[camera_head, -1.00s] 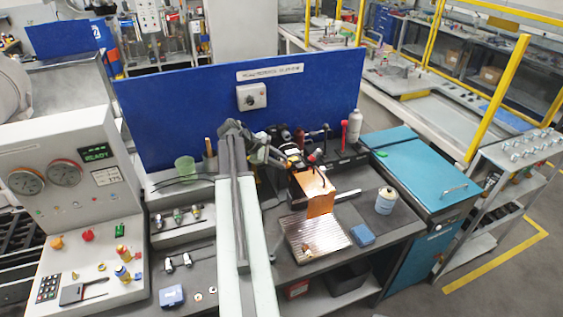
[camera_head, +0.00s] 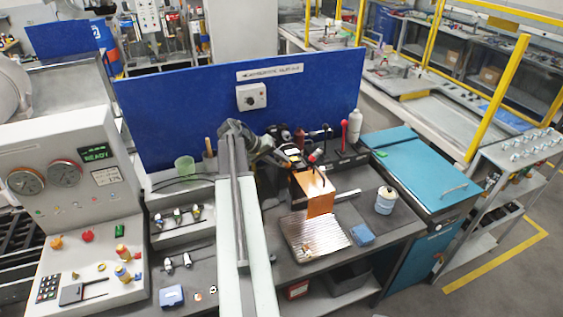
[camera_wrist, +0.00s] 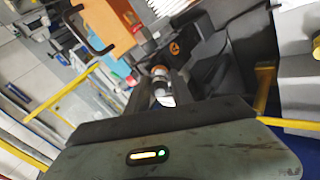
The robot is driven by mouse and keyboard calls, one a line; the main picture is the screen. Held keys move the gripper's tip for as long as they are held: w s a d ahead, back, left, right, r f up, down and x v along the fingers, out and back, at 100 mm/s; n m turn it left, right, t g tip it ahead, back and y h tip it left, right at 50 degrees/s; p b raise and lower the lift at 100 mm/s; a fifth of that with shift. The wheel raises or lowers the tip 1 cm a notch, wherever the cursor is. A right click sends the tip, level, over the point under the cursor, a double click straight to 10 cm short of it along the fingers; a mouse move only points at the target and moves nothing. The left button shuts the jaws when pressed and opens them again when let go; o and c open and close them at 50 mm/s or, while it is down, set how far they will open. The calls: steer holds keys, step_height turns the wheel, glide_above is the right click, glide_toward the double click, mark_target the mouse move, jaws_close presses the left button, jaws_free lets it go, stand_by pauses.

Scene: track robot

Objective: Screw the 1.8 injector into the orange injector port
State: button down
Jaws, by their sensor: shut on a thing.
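My gripper (camera_wrist: 163,92) is shut on an injector (camera_wrist: 161,84), a small metal and white cylinder between its two dark fingers in the wrist view. The lettering on the injector is too small to read. An orange block (camera_head: 320,200) stands on the workbench behind a ribbed metal tray in the head view. It also shows at the top of the wrist view (camera_wrist: 112,25), above and left of the gripper. The injector's tip lies close below the block there; I cannot tell whether they touch. The port opening is not clearly visible.
Several injectors lie in racks (camera_head: 180,217) at left. A blue panel (camera_head: 200,95) rises behind, with bottles (camera_head: 354,126) near its right end.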

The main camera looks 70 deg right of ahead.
steer(key=m, duration=0.8)
steer(key=shift+m, duration=0.6)
steer(key=m, duration=0.3)
steer(key=shift+m, duration=0.4)
steer(key=m, duration=0.7)
